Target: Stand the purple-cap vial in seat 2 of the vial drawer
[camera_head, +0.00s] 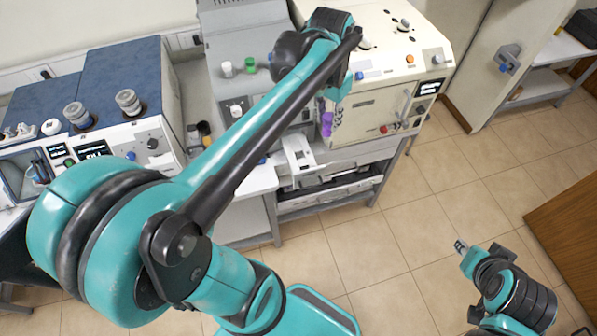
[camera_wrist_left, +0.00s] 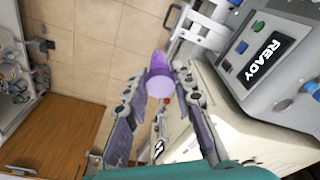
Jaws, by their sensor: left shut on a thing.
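The purple-cap vial (camera_head: 327,123) is between the fingers of my left gripper (camera_head: 331,117), above the front of the bench machines. In the left wrist view the purple vial (camera_wrist_left: 160,78) sits between both finger pads of the left gripper (camera_wrist_left: 161,84), which is shut on it. The vial is held in the air. A white pulled-out part (camera_head: 299,152) lies below and left of the gripper; I cannot make out numbered seats or tell if it is the vial drawer. My right gripper (camera_head: 462,247) is at the lower right, over the floor, with its fingers too small to judge.
A cream machine (camera_head: 365,103) with knobs and a handle stands right beside the left gripper. A grey machine (camera_head: 222,47) with a white cap (camera_head: 226,69) and green cap (camera_head: 249,64) stands behind. Blue-topped instruments (camera_head: 120,75) fill the left bench. The tiled floor (camera_head: 420,200) at right is clear.

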